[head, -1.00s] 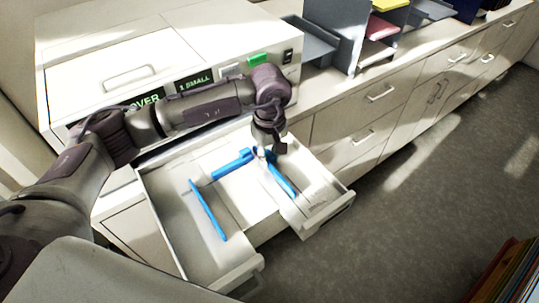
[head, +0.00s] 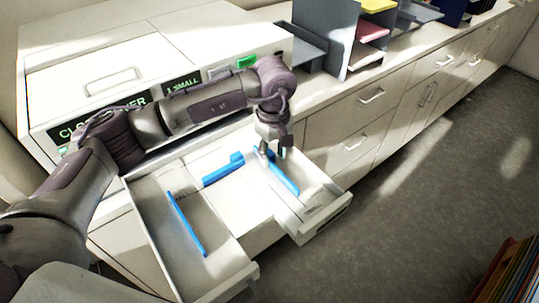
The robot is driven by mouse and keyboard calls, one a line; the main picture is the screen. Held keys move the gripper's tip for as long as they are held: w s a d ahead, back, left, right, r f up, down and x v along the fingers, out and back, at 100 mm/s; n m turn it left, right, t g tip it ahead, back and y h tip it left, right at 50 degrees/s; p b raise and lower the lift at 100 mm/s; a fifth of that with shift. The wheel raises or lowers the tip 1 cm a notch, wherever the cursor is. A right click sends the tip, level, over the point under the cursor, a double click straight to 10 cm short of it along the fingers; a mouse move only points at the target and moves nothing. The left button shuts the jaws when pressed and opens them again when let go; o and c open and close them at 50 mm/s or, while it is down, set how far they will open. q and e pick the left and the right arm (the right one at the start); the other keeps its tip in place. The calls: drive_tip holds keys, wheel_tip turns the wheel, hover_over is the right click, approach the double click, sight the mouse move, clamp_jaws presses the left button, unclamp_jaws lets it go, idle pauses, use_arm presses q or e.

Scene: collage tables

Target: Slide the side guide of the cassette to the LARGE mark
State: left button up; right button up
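The open cassette (head: 152,187) is a pale drawer pulled out of the machine. Inside it are a long blue side guide on the left (head: 187,224), a blue guide at the back (head: 223,170) and a blue side guide on the right (head: 283,178). The left and right guides stand well apart. My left gripper (head: 273,152) points down at the rear end of the right guide. Its fingers hide that end, and whether they grip it is unclear. Small lettering (head: 315,209) on the cassette floor is too faint to read surely. My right gripper is out of view.
The machine (head: 150,50) above has a display reading "1 SMALL" (head: 182,83), a "CLO... COVER" panel partly behind my arm, and a green button (head: 246,62). Grey trays (head: 310,48) stand to the right.

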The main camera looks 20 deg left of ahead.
sight(274, 154)
use_arm(q)
drive_tip(key=shift+w+d, duration=0.15)
idle(0.4)
wheel_tip(274, 154, up, 12)
idle(0.5)
idle(0.3)
